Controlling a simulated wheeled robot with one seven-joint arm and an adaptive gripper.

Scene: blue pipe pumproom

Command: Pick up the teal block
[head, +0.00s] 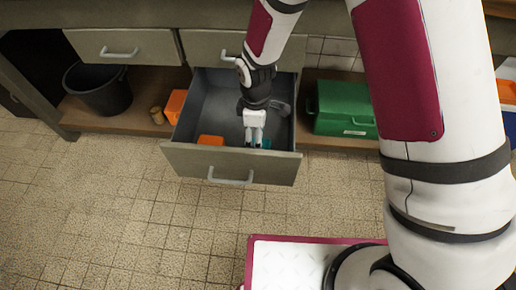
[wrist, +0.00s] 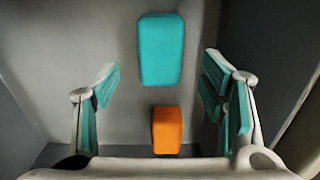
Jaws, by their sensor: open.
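The teal block (wrist: 161,50) lies on the floor of the open drawer (head: 230,165), in the upper middle of the wrist view. In the head view only a bit of it (head: 265,143) shows beside my fingers. My gripper (wrist: 164,95) is open and empty, with teal pads on its fingers. In the head view my gripper (head: 254,135) reaches down into the drawer. In the wrist view the teal block lies ahead of the space between the fingers, not touching them.
An orange block (wrist: 167,130) lies in the same drawer; it also shows in the head view (head: 210,140). The drawer's walls stand close around my gripper. A black bucket (head: 98,88), an orange item (head: 175,105) and a green toolbox (head: 343,108) stand on the lower shelf.

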